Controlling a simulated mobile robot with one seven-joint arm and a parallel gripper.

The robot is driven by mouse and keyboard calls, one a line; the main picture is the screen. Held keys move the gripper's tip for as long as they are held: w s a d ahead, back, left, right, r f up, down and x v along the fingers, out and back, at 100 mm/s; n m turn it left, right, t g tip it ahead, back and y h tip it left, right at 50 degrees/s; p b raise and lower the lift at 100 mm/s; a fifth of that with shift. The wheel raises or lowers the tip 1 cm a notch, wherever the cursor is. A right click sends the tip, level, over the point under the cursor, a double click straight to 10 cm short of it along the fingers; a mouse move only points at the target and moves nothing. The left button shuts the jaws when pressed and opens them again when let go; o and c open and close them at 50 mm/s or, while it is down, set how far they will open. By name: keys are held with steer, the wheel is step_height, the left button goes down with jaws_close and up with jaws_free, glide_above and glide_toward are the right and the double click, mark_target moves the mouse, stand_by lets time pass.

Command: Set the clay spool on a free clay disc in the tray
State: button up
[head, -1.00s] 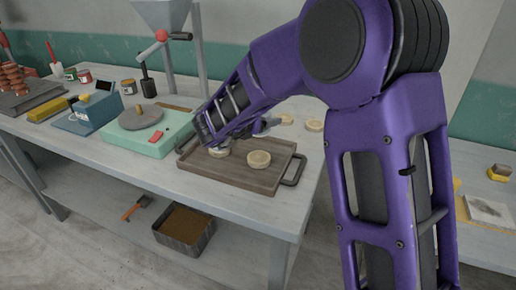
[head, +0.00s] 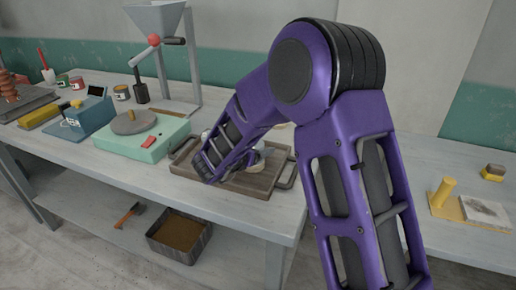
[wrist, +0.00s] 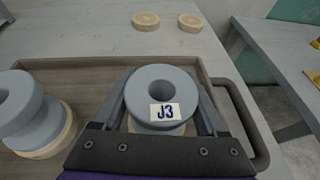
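The grey-blue clay spool with a J3 label (wrist: 160,92) is upright between the fingers of my gripper (wrist: 162,100) in the wrist view. The fingers close in on both sides of it; its upper flange hides their tips. A pale clay disc (wrist: 160,129) shows under the spool; I cannot tell whether they touch. At the left, a second grey-blue spool (wrist: 28,104) stands on another pale disc (wrist: 45,146). Both discs are in the brown wooden tray (wrist: 80,68). In the head view my arm largely covers the tray (head: 258,190) and hides the held spool.
Two pale discs (wrist: 146,21) (wrist: 190,23) lie on the table beyond the tray. The tray's dark handle (wrist: 247,118) is at the right. A green wheel base (head: 142,138) stands left of the tray. A yellow tool (head: 444,192) is on the right-hand table.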

steer(key=o, duration=0.4)
steer(key=shift+c, duration=0.2)
steer(key=shift+r, duration=0.1)
steer(key=v, duration=1.2)
